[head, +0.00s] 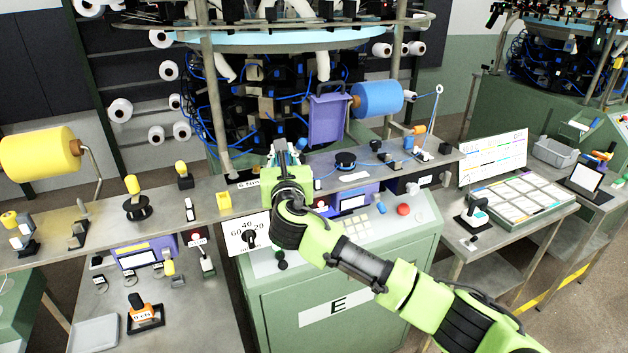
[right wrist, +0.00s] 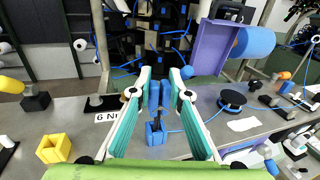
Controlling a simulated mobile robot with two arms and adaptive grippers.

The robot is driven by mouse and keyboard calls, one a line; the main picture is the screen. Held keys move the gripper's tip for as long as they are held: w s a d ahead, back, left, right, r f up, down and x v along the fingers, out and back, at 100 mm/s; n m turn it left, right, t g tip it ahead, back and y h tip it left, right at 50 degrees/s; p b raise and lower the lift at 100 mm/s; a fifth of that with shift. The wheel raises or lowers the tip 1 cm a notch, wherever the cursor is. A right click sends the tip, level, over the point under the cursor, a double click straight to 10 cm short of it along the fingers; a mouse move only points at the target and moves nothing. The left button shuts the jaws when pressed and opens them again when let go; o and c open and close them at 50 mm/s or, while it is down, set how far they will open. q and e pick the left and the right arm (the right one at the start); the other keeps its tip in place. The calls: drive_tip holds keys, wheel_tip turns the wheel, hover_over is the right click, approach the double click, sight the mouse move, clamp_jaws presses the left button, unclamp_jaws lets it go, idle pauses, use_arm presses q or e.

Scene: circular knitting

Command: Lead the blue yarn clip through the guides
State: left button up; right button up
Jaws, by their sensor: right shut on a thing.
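In the head view my right gripper (head: 284,150) is over the middle of the long shelf, in front of the knitting machine. In the right wrist view its two teal fingers (right wrist: 160,88) close on the blue yarn clip (right wrist: 154,98), upright between the tips. A blue block (right wrist: 155,134) with a dark stem above it shows below the clip; I cannot tell whether they touch. A thin blue yarn runs to the right from there. The blue yarn spool (head: 377,98) hangs at the upper right; its yarn passes the ring guide (head: 439,89). My left gripper is not in view.
A black disc guide (head: 345,160) and small posts (head: 389,163) stand right of my gripper on the shelf. A purple bin (head: 328,118) hangs behind. A yellow block (head: 223,201) and yellow-knobbed posts (head: 183,172) stand left. A number card (head: 247,236) hangs at the front.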

drive_tip(key=shift+f, duration=0.35)
idle(0.3)
drive_tip(key=shift+f, duration=0.35)
drive_tip(key=shift+f, duration=0.15)
drive_tip(key=shift+f+b, duration=0.25)
drive_tip(key=shift+b, duration=0.05)
idle(0.3)
drive_tip(key=o, duration=1)
